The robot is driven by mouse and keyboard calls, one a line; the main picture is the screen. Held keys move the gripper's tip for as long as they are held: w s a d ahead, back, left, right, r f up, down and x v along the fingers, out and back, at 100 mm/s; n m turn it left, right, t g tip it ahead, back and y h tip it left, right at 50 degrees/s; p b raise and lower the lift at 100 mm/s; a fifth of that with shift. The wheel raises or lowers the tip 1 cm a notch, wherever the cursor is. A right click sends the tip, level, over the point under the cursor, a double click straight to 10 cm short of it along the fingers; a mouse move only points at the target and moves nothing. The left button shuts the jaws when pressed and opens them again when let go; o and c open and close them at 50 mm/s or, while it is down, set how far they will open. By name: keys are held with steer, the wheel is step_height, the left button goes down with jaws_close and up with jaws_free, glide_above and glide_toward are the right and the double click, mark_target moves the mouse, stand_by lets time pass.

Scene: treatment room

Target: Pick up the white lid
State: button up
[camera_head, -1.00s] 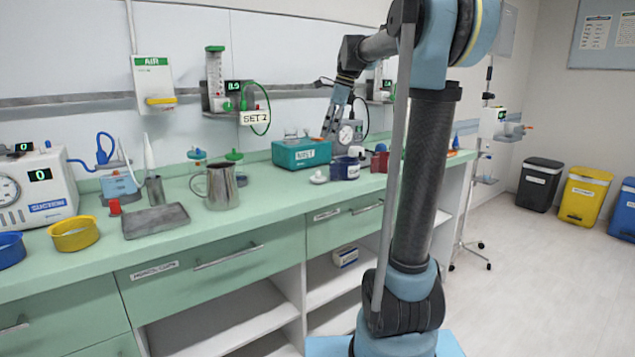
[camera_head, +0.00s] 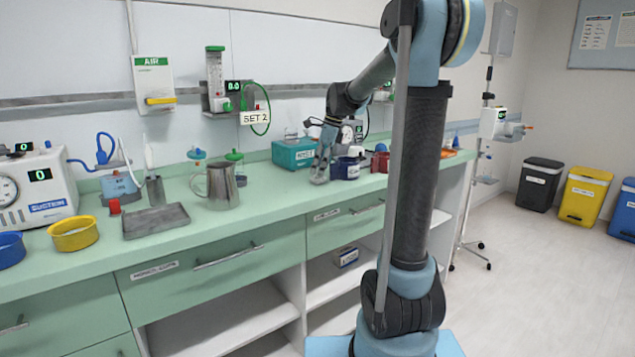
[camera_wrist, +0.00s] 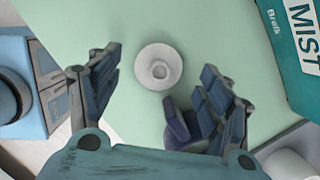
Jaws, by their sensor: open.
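The white lid (camera_wrist: 158,67) is a small round piece with a raised knob, lying on the green counter in the wrist view. My gripper (camera_wrist: 161,62) is open over it, with one finger to the left of the lid and one to the right. The fingers look apart from the lid, and nothing is held. In the head view my gripper (camera_head: 320,176) points down low over the counter, in front of the teal box, and hides the lid.
The teal box labelled MIST (camera_head: 293,153) stands close behind my gripper. A dark blue cup (camera_head: 346,168) stands close to the right. A metal jug (camera_head: 222,184) stands farther left. The counter (camera_head: 275,194) between jug and gripper is clear.

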steer(key=shift+x, duration=1.35)
steer(key=shift+c, duration=0.2)
steer(key=c, duration=0.9)
